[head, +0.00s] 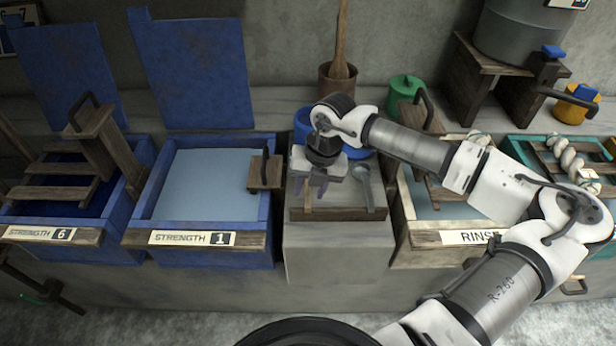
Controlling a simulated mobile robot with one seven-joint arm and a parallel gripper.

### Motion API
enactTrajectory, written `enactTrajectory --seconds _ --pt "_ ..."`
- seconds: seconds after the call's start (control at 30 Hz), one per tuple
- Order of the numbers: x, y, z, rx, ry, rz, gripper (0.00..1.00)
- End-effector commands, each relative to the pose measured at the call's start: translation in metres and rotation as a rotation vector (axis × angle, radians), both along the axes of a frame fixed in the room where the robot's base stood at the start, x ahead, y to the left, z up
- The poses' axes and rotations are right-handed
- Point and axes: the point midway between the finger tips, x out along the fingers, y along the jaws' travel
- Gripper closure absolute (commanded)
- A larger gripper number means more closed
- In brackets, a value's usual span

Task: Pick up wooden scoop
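My gripper (311,187) hangs pointing down over the left part of a shallow wooden tray (345,214) on the stone ledge between the vats. Its two fingers look apart. A narrow light-brown wooden piece (308,196), possibly the wooden scoop's handle, shows between and just below the fingertips. The rest of it is hidden by my gripper, and I cannot tell whether the fingers touch it. A grey metal ladle (366,182) lies to the right in the same tray.
A blue vat labelled Strength 1 (207,180) is left of the tray; a Rinse vat (430,235) is right. Behind stand a blue bowl (302,122), a brown pot (333,83) holding a wooden stick (340,40), and a green lidded jar (404,92).

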Motion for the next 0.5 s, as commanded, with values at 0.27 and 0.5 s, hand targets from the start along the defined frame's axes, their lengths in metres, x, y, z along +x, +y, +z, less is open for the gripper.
enactTrajectory --seconds 0.27,0.5 --pt "-0.002 0.006 -0.03 0.002 0.0 -0.001 0.64" --pt "-0.002 0.006 -0.031 0.002 -0.001 -0.001 0.66"
